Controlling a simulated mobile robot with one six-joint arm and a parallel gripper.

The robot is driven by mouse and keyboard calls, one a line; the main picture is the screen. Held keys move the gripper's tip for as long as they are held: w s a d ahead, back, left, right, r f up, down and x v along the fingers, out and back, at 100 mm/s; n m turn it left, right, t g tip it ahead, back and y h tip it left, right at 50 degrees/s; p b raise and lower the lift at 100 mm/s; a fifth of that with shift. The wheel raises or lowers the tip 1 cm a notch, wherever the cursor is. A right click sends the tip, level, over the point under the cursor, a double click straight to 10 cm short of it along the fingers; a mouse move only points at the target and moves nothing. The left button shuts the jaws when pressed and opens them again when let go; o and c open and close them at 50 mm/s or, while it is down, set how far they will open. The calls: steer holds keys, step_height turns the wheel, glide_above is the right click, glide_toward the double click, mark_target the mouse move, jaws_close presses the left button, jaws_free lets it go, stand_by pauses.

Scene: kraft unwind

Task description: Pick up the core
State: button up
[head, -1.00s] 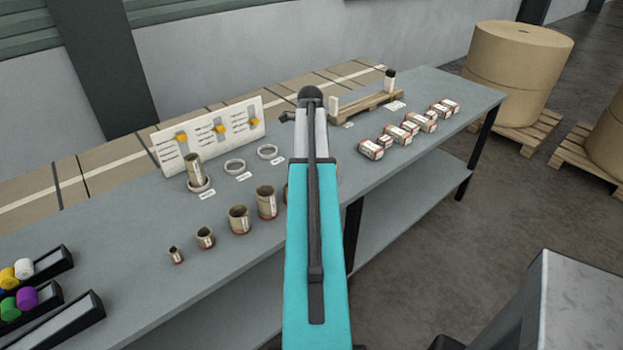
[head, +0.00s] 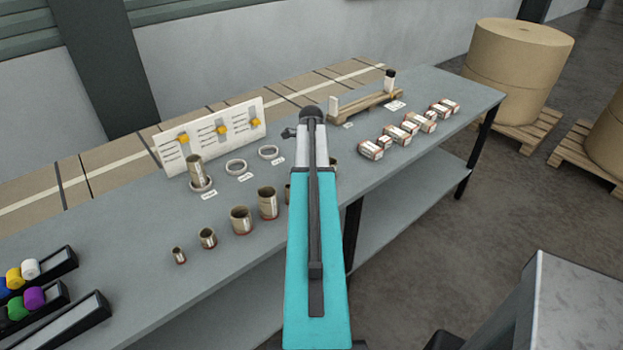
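Several brown cardboard cores stand upright in a row on the grey table, rising in size from a small one (head: 179,255) through others (head: 207,238) and (head: 241,219) to a larger one (head: 268,203). A further core is mostly hidden behind my arm. Another core (head: 196,170) stands in the leftmost of three pale rings; the middle ring (head: 236,167) and right ring (head: 268,152) are empty. My teal arm reaches over the table. Only a small dark part of what may be my gripper (head: 290,132) shows beside the arm's end; its fingers and any held thing are hidden.
A white board (head: 209,135) with yellow markers stands behind the rings. A wooden stand (head: 365,105) is at the back, small boxes (head: 402,135) at right. Black trays (head: 62,325) with coloured rolls lie at left. Table between trays and cores is clear.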

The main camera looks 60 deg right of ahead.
stand_by(0.4)
steer(key=c, duration=1.1)
steer(key=shift+r, duration=0.1)
steer(key=shift+r+b, duration=0.95)
steer(key=shift+r, duration=0.65)
steer(key=s+a+r+b, duration=0.1)
steer(key=s+a+b, duration=0.3)
steer(key=s+a, duration=0.5)
steer(key=s, duration=0.4)
steer(key=shift+a+r, duration=0.25)
steer(key=shift+a, duration=0.05)
